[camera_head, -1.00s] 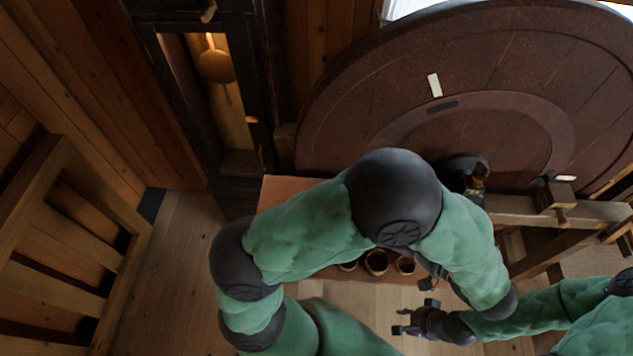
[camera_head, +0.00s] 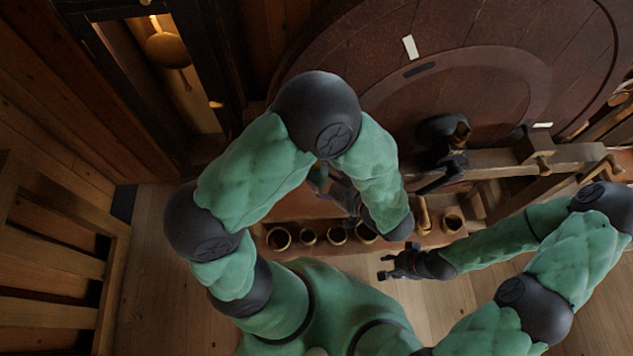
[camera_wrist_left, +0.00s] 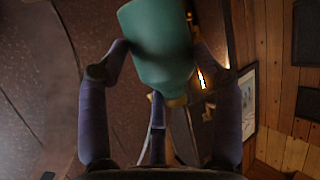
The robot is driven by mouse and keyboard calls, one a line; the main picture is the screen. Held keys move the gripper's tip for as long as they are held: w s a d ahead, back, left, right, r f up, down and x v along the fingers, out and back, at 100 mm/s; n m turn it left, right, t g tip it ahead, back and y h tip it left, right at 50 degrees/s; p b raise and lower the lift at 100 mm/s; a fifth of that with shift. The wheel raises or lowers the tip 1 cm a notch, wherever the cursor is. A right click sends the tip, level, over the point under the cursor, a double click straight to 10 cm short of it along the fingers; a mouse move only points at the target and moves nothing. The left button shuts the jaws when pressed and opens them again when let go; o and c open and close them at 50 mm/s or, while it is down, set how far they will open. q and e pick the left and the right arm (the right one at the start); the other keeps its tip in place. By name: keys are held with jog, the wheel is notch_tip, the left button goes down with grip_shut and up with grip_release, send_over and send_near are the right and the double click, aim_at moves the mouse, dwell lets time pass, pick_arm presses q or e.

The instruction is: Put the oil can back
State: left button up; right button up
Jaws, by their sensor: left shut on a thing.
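The oil can, a teal can (camera_wrist_left: 158,45) with a yellowish part at its lower end in the picture, is between the fingers of my left gripper (camera_wrist_left: 155,95) in the left wrist view. In the head view a small teal part of the can (camera_head: 321,180) shows beside my left gripper (camera_head: 338,190), which is mostly hidden by my forearm. The left gripper is shut on the can, above the wooden bench. My right gripper (camera_head: 386,266) is empty, with its fingers apart, in front of the bench.
The wooden bench (camera_head: 400,242) has a row of several round brass-rimmed holders (camera_head: 279,239) along its front. A large brown wheel (camera_head: 480,85) stands behind. A dark lamp-like fitting (camera_head: 440,135) and a wooden beam (camera_head: 500,163) are at the right. A clock case (camera_head: 110,60) stands left.

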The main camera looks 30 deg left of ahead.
aim_at(322, 187)
pick_arm(q)
jog(key=shift+s+a+f, duration=0.15)
jog(key=shift+a+f, duration=0.8)
jog(key=shift+f, duration=0.2)
notch_tip(322, 187, down, 4)
jog(key=shift+a+r+b, duration=0.15)
jog(key=shift+r+b, duration=0.1)
jog(key=shift+b, duration=0.2)
jog(key=o, duration=1.6)
jog(key=shift+c, duration=0.2)
jog(key=shift+r, duration=0.1)
jog(key=v, duration=1.2)
jog(key=shift+p, duration=0.45)
